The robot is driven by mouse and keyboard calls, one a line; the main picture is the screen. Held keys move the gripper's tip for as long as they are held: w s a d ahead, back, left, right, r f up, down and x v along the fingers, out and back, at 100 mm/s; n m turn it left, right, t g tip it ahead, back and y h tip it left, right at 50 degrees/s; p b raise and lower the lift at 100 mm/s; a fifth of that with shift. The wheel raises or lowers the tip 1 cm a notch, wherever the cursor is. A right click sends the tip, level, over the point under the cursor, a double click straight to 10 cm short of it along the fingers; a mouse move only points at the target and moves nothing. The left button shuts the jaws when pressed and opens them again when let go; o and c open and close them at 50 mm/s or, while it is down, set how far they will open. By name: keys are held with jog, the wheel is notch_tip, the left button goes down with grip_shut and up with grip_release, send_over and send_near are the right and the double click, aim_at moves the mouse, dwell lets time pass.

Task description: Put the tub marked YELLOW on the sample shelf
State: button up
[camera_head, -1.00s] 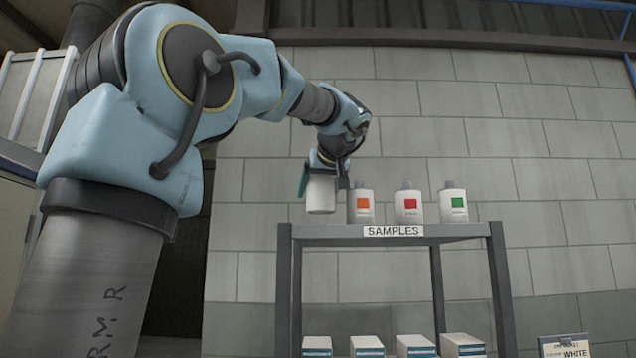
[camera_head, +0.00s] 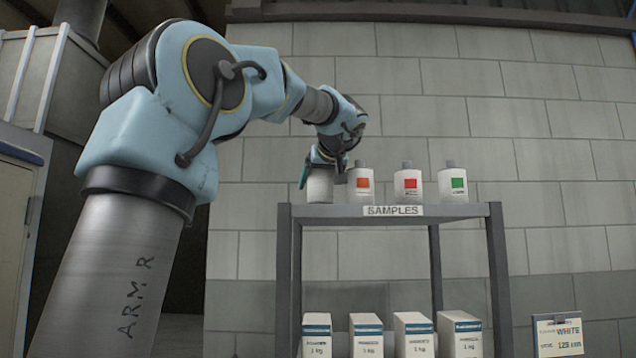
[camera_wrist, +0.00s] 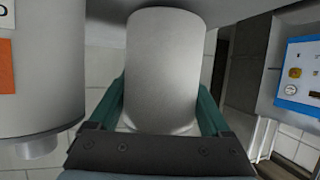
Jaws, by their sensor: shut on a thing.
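My gripper (camera_head: 320,170) is shut on a plain white tub (camera_head: 320,188). In the wrist view the tub (camera_wrist: 163,70) sits between the two green fingers, and no label shows on the side I see. The tub is at the left end of the sample shelf (camera_head: 460,210), whose sign reads SAMPLES. Its base appears level with the shelf top; I cannot tell for certain whether it touches. It stands left of a bottle with an orange mark (camera_head: 362,183), close beside it.
A red-marked bottle (camera_head: 408,185) and a green-marked bottle (camera_head: 453,184) stand farther right on the shelf. Several white boxes (camera_head: 367,335) stand below. A card reading WHITE (camera_head: 559,335) is at lower right. A blue-edged panel (camera_wrist: 303,75) shows in the wrist view.

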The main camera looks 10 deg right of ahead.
jog(key=shift+f+b, duration=0.3)
jog(key=shift+b, duration=0.1)
dwell(0.3)
jog(key=o, duration=0.9)
jog(key=shift+c, duration=0.2)
jog(key=shift+s, duration=0.1)
jog(key=b+v, duration=0.2)
jog(key=v, duration=0.8)
jog(key=shift+s+r+b, duration=0.15)
jog(key=shift+s+b, duration=0.15)
jog(key=shift+s, duration=0.05)
